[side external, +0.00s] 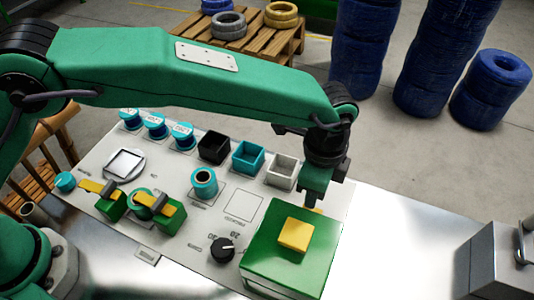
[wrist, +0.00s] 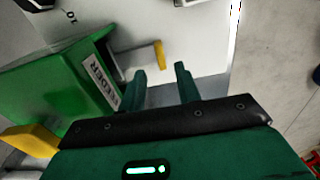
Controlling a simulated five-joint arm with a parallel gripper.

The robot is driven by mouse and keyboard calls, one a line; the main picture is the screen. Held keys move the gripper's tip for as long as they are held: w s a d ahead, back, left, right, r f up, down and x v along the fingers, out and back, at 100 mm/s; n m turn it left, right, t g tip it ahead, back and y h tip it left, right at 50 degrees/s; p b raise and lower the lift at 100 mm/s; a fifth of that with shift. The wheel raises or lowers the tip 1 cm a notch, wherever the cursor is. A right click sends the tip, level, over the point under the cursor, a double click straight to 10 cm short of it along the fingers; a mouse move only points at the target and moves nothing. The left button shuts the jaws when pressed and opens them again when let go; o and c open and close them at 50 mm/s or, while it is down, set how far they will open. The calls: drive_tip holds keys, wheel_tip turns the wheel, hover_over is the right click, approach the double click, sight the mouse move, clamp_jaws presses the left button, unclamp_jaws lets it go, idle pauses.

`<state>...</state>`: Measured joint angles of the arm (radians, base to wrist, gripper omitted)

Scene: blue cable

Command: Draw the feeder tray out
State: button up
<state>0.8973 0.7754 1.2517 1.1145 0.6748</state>
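The feeder is a green box (side external: 290,245) with a yellow block (side external: 294,235) on top, at the right end of the panel. The wrist view shows its face with a FEEDER label (wrist: 103,80). A grey piece, seemingly the tray (wrist: 135,60), shows beside that face, with a yellow end (wrist: 160,54). My gripper (wrist: 163,78) is open, its two green fingers apart with nothing seen between them. The fingertips lie close to the yellow end; I cannot tell whether they touch it. In the side view my gripper (side external: 314,200) is low behind the box, its fingertips partly hidden.
The panel (side external: 150,230) carries a black knob (side external: 222,249), two green blocks with yellow levers, and black, teal and white open boxes (side external: 282,172). Bare metal table lies right of the feeder, with a grey box (side external: 492,265) at the far right.

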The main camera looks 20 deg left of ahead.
drive_tip(key=shift+f, duration=3.5)
drive_tip(key=shift+c, duration=0.4)
clamp_jaws()
